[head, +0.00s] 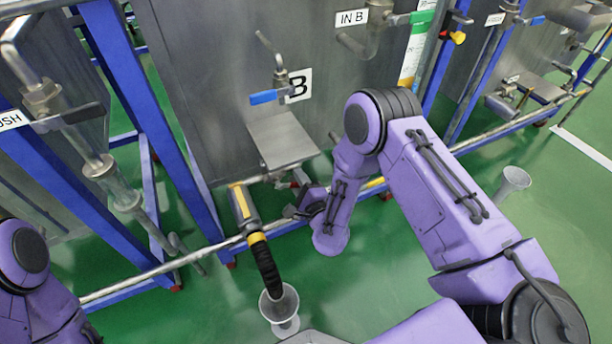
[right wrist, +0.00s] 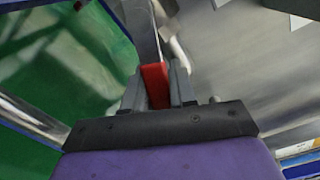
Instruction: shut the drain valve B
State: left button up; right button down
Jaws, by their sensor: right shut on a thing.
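My right gripper (head: 298,208) reaches in low under the grey ledge of the tank marked B, partly hidden by my own arm. In the right wrist view the gripper (right wrist: 157,80) has its two dark fingers on either side of a red handle (right wrist: 155,88) and is shut on it. This looks like the lever of drain valve B; a little red (head: 296,184) shows below the ledge in the head view. The valve body is mostly hidden, so I cannot tell the lever's setting. My left arm shows at the lower left, with its gripper out of view.
A blue-handled valve (head: 266,97) sits on the tank (head: 215,60) beside the B label (head: 298,86). A black and yellow hose (head: 265,262) drops into a pale funnel (head: 279,304). A steel rail (head: 150,271) runs across the front.

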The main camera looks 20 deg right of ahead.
jog(key=a+f+m+b, duration=0.4)
jog(key=a+m+b, duration=0.1)
jog(key=m, duration=0.8)
jog(key=shift+a+m, duration=0.3)
jog(key=shift+a, duration=0.1)
jog(key=shift+s, duration=0.1)
jog(key=shift+a, duration=0.1)
jog(key=c, duration=1)
grip_release()
jog(key=shift+s, duration=0.1)
jog(key=s+p, duration=0.1)
jog(key=s, duration=0.9)
jog(key=shift+s+p, duration=0.2)
jog(key=shift+p, duration=0.2)
